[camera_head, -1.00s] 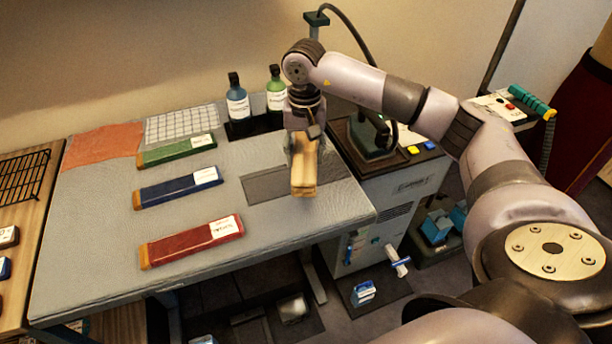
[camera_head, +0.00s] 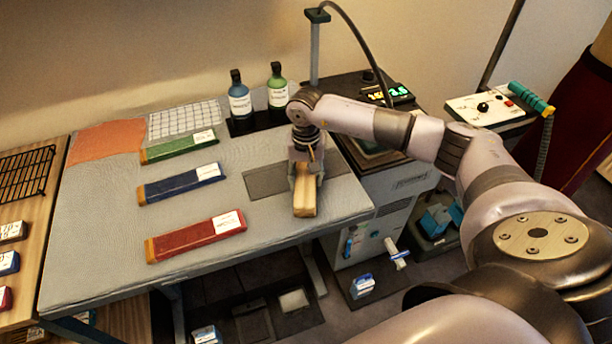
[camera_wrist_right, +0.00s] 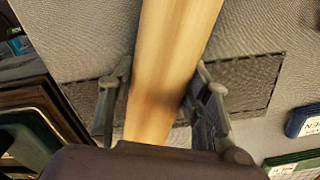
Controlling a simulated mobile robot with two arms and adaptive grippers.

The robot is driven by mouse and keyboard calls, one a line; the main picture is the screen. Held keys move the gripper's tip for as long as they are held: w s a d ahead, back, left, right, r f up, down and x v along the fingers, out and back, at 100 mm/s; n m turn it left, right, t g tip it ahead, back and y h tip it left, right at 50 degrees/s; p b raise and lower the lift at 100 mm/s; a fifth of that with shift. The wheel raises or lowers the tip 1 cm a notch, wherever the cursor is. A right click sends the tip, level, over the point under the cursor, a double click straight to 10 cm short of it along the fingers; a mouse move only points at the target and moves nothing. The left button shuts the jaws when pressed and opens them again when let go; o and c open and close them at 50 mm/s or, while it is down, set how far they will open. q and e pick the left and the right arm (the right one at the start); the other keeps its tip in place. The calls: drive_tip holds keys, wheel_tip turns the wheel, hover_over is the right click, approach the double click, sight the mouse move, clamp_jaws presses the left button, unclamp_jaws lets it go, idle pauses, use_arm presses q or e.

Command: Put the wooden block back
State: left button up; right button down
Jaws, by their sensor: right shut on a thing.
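The wooden block (camera_head: 305,196) is a long pale bar, low over the right part of the grey table. My right gripper (camera_head: 305,172) is shut on it from above. In the right wrist view the block (camera_wrist_right: 172,60) runs between the two fingers (camera_wrist_right: 160,105), one on each side. A dark grey stitched rectangle (camera_head: 268,180) on the table lies under and beside the block; it also shows in the right wrist view (camera_wrist_right: 245,82). I cannot tell whether the block touches the table. My left gripper is not in view.
Green (camera_head: 178,147), blue (camera_head: 180,184) and red (camera_head: 197,236) labelled bars lie on the left of the table (camera_head: 100,215). Blue (camera_head: 239,103) and green (camera_head: 277,90) bottles stand at the back. A dark machine (camera_head: 398,172) stands close on the right.

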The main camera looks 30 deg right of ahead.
sight(306, 176)
drive_tip(key=c, duration=1.3)
unclamp_jaws()
drive_tip(key=shift+f, duration=0.15)
drive_tip(key=o, duration=0.5)
drive_tip(key=shift+c, duration=0.2)
drive_tip(key=shift+r, duration=0.35)
drive_tip(key=shift+w+r, duration=0.1)
drive_tip(key=shift+r, duration=0.2)
wheel_tip(306, 176, up, 10)
drive_tip(key=b, duration=0.3)
drive_tip(key=shift+f, duration=0.15)
drive_tip(key=shift+r, duration=0.75)
drive_tip(key=shift+f, duration=0.1)
